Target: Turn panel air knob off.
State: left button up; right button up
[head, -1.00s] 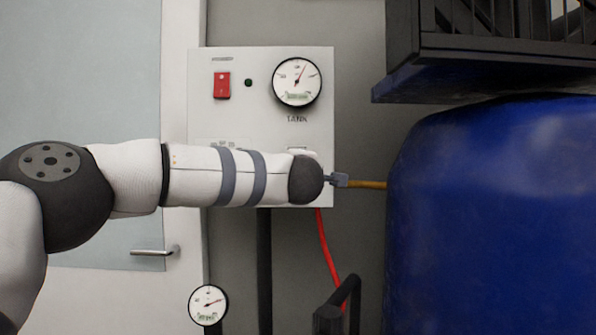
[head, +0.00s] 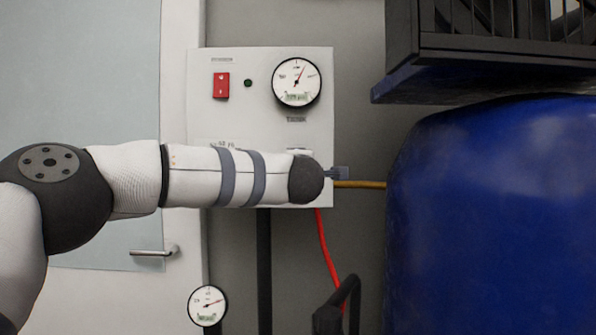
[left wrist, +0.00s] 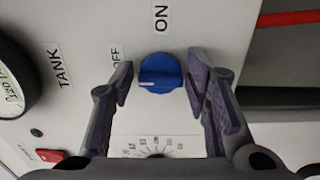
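The blue air knob (left wrist: 160,74) is on the light grey panel (head: 262,64). In the left wrist view, the ON label (left wrist: 161,17) is above the knob and the OFF label (left wrist: 116,57) is to its left. A short white mark shows on the knob's lower left part. My left gripper (left wrist: 161,68) is open, with one finger on each side of the knob and gaps visible. I cannot tell how deep the fingers reach. In the head view my left arm hides the knob, and only a small grey part of the gripper (head: 337,173) shows. My right gripper is not in view.
The panel also carries a red switch (head: 221,85), a small green light (head: 248,83) and a tank gauge (head: 297,82). A large blue tank (head: 490,220) stands close on the right. A red hose (head: 326,250) hangs below. A dial (left wrist: 155,147) lies below the knob in the wrist view.

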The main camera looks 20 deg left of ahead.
pick_arm(q)
jog(key=shift+s, duration=0.1)
jog(key=v, duration=1.1)
jog(key=shift+s, duration=0.35)
jog(key=shift+d, duration=0.15)
